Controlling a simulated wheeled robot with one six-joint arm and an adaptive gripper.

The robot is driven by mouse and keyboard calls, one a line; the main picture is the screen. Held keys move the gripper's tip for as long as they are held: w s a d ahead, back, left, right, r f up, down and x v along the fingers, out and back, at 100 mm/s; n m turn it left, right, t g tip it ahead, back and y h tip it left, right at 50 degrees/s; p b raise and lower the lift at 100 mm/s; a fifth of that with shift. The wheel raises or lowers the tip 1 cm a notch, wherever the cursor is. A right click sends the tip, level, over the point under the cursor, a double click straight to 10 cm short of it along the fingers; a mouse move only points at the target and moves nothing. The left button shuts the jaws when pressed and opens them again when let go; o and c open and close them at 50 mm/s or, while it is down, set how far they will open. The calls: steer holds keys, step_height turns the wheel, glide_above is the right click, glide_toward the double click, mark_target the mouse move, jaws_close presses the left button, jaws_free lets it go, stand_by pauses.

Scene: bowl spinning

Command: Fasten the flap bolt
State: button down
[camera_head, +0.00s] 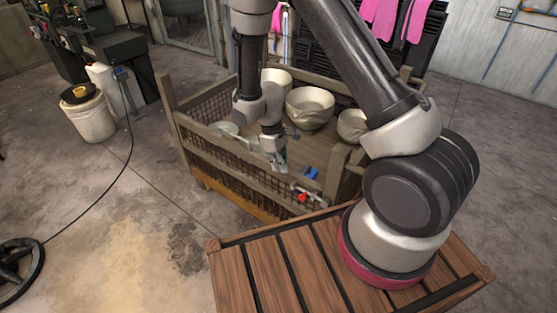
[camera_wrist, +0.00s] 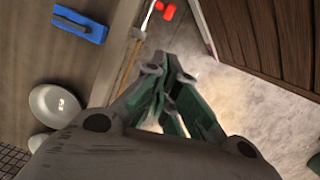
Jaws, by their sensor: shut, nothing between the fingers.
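A metal rod with a red knob (camera_head: 303,196), which looks like the flap bolt, is at the near upper edge of the wooden crate cart (camera_head: 225,153). The red knob also shows at the top of the wrist view (camera_wrist: 168,11), beside the thin rod. A blue piece (camera_head: 310,173) is just behind it; in the wrist view a blue handle-like part (camera_wrist: 80,24) lies on the wood at upper left. My gripper (camera_head: 281,168) points down by the cart's near rail, left of the red knob and apart from it. Its green-grey fingers (camera_wrist: 172,68) are shut and empty.
Several white bowls (camera_head: 310,106) stand in the cart. A bowl also shows in the wrist view (camera_wrist: 55,105). My slatted wooden base top is close to the cart's near side. Concrete floor (camera_head: 130,235) is free at left. A bucket (camera_head: 90,118) stands farther back.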

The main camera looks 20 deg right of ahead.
step_height(320, 180, up, 2)
steer(key=shift+w+a, duration=0.1)
steer(key=shift+w, duration=0.05)
stand_by(0.5)
steer(key=s+d+r+m+t, duration=0.2)
steer(key=s+d+r, duration=0.3)
steer(key=r, duration=0.7)
steer(key=s+d+r+m+t+y, duration=0.1)
steer(key=s+d+r+m, duration=0.3)
steer(key=s+r, duration=0.4)
steer(key=s+d+r+m+t, duration=0.2)
steer(key=s+d+r, duration=0.3)
steer(key=r, duration=1.2)
steer(key=shift+s+d+r+m+t, duration=0.15)
steer(key=shift+s+d+m+t, duration=0.3)
steer(key=shift+s, duration=0.7)
